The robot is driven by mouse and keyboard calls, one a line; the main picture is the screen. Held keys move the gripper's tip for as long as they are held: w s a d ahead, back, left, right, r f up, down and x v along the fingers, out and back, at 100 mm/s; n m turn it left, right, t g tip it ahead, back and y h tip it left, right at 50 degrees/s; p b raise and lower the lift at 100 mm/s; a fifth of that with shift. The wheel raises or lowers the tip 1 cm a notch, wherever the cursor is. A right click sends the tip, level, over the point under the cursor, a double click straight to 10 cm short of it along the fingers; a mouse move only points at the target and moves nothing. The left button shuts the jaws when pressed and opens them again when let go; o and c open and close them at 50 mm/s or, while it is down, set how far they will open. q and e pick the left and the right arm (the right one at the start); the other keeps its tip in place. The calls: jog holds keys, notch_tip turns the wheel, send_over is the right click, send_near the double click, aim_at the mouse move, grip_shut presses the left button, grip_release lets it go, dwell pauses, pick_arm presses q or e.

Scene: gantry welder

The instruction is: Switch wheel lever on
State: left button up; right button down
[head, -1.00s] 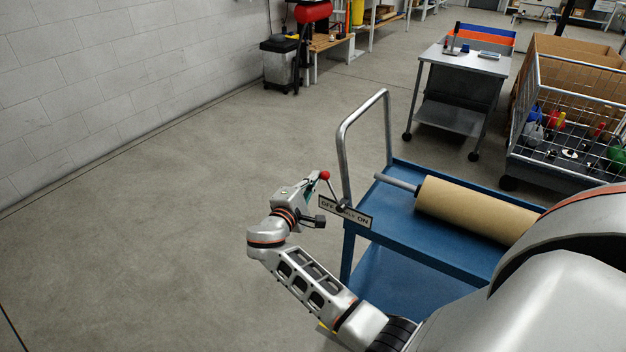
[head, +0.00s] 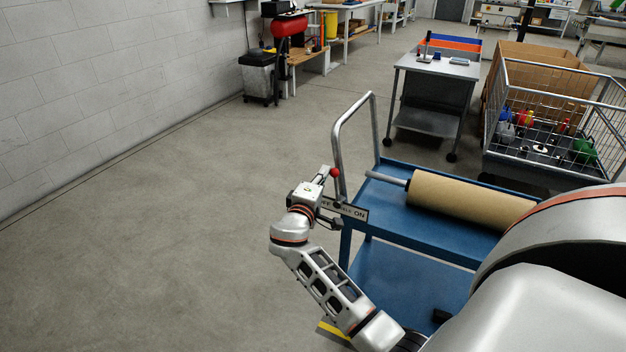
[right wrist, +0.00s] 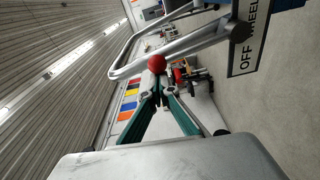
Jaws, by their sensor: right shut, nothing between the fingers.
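The wheel lever has a red ball knob (head: 335,173) on a thin rod, above a white sign (head: 352,212) on the near left corner of the blue cart. The rod stands about upright, between the sign's OFF and ON ends. My right gripper (head: 325,176) is at the left of the knob, shut and empty. In the right wrist view, the knob (right wrist: 156,63) sits just beyond the green-sided fingertips (right wrist: 161,86); whether they touch it I cannot tell. The sign (right wrist: 247,42) reads OFF WHEEL there, its other end cut off. My left gripper is out of view.
The blue cart (head: 395,210) carries a brown roll (head: 465,203) on a bar. Its metal push handle (head: 337,135) rises close behind the knob. A grey table (head: 437,66) and a wire cage cart (head: 545,165) stand behind. The floor at left is clear.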

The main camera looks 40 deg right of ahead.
pick_arm(q)
jog(key=b, duration=0.2)
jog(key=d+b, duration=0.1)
jog(key=b, duration=0.2)
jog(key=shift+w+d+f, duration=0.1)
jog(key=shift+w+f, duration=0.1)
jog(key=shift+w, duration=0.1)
pick_arm(e)
jog(key=s+d+m+h, duration=0.1)
jog(key=s+d+m, duration=0.2)
jog(key=s+m, duration=0.3)
jog(key=shift+s+f+m, duration=0.15)
jog(key=shift+s+m, duration=0.25)
jog(key=shift+s, duration=0.25)
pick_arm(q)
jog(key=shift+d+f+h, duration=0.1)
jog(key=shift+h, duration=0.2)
pick_arm(e)
jog(key=shift+s+d+f, duration=0.1)
jog(key=shift+s, duration=0.05)
